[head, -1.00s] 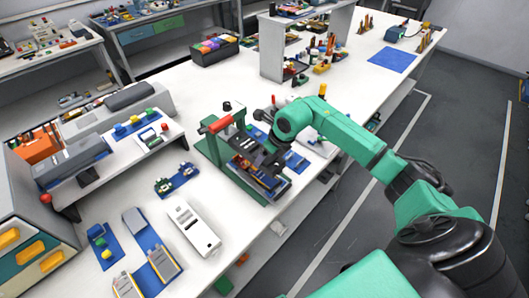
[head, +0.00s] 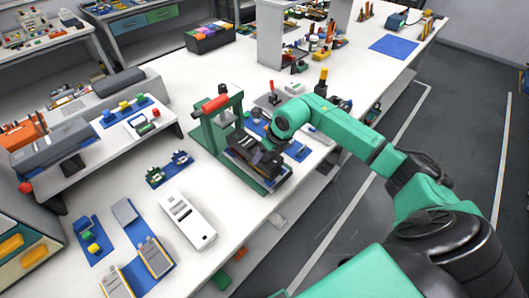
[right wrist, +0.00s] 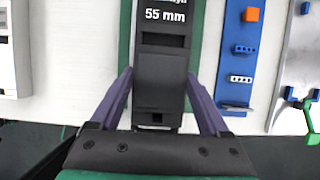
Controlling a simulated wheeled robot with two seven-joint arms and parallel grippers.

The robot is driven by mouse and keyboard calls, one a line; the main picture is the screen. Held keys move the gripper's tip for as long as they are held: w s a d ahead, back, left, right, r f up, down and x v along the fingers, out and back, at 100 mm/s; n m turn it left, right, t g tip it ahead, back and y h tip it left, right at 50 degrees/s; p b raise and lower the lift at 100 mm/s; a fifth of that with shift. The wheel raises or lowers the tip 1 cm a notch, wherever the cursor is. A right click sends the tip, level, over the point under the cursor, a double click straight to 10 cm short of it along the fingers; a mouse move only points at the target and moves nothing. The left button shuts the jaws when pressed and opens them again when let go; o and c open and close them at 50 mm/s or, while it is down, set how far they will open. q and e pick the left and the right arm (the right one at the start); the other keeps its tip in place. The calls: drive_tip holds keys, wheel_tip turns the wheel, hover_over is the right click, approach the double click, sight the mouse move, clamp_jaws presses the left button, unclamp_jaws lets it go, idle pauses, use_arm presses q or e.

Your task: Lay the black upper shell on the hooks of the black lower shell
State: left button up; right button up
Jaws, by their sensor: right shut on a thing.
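My right gripper (right wrist: 160,76) is shut on a black block-like part, taken to be the upper shell (right wrist: 160,90), marked "55 mm" in white. The purple fingers press its two sides. In the head view my right gripper (head: 268,153) is over the base of a green stand (head: 205,137) with a red handle (head: 216,103). Dark parts lie under the gripper there. The lower shell and its hooks cannot be told apart from them, so I cannot tell whether the shells touch. My left gripper is not in view.
A white case (head: 187,220) lies left of the stand, with a blue tray (head: 130,250) farther left. In the wrist view a blue strip (right wrist: 238,60) with small parts lies right of the green base.

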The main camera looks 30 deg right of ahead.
idle(0.5)
drive_tip(key=shift+b, duration=0.4)
idle(0.5)
drive_tip(key=shift+f, duration=0.1)
idle(0.4)
drive_tip(key=shift+f+b, duration=0.35)
drive_tip(key=shift+b, duration=0.2)
drive_tip(key=shift+f+b, duration=0.55)
drive_tip(key=shift+f, duration=0.05)
